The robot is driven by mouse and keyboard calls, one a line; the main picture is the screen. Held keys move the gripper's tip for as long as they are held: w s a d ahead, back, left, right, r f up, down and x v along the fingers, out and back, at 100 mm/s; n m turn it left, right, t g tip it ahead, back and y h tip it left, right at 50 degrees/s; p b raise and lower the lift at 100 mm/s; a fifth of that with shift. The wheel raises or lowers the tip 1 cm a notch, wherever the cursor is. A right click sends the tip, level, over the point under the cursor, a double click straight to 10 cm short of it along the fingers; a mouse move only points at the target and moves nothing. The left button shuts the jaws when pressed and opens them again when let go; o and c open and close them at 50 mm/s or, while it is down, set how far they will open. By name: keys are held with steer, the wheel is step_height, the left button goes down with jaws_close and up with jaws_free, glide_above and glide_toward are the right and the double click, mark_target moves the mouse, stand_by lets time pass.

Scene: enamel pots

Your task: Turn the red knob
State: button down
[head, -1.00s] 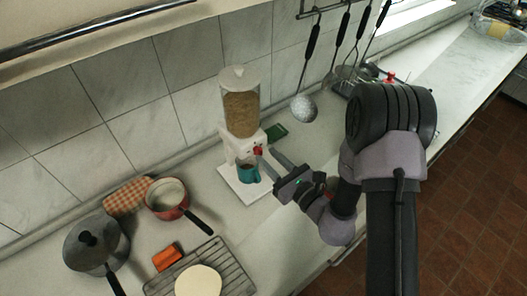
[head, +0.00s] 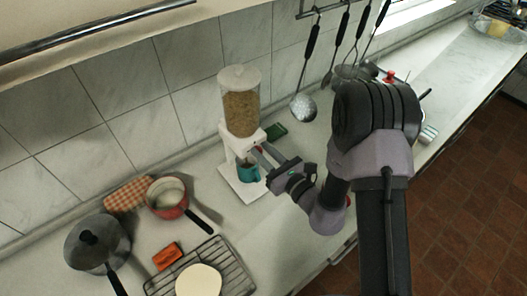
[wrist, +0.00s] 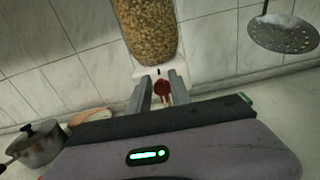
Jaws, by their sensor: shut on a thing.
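A white dispenser (head: 238,142) with a clear canister of brown cereal (head: 240,108) stands against the tiled wall. The red knob (wrist: 161,88) is on its front, under the canister. My gripper (head: 260,154) reaches it from the right and is shut on the knob, with one finger on each side in the wrist view (wrist: 158,90). In the head view the fingers cover most of the knob. A teal cup (head: 248,173) stands on the dispenser's white base, below the knob.
At the left are a lidded dark pot (head: 97,243), a red pan (head: 167,197), an orange block (head: 167,256) and a wire rack (head: 232,262) with a pale round thing (head: 199,281). A ladle (head: 303,107) and other utensils hang at right. The counter's front strip is clear.

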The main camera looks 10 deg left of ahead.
steer(key=m, duration=0.1)
steer(key=m+p, duration=0.1)
steer(key=m, duration=0.2)
steer(key=shift+w+d+p, duration=0.2)
steer(key=shift+d+p, duration=0.05)
steer(key=shift+p, duration=0.15)
steer(key=m+p, duration=0.1)
steer(key=m, duration=0.3)
steer(key=shift+w+d+f+m+p, duration=0.15)
steer(key=shift+w+f+m+p, duration=0.05)
steer(key=shift+m+p, duration=0.2)
steer(key=m, duration=0.1)
steer(key=m+p, duration=0.1)
steer(key=m, duration=0.1)
steer(key=shift+w+d+f+m, duration=0.1)
steer(key=shift+f+m, duration=0.15)
steer(key=shift+m, duration=0.05)
steer(key=m+p, duration=0.1)
steer(key=m, duration=0.3)
steer(key=shift+w+d+f+m+p, duration=0.1)
steer(key=shift+f+m+p, duration=0.2)
steer(key=shift+f+p, duration=0.1)
steer(key=shift+f+m, duration=0.1)
steer(key=shift+m, duration=0.2)
steer(key=c, duration=1.5)
jaws_free()
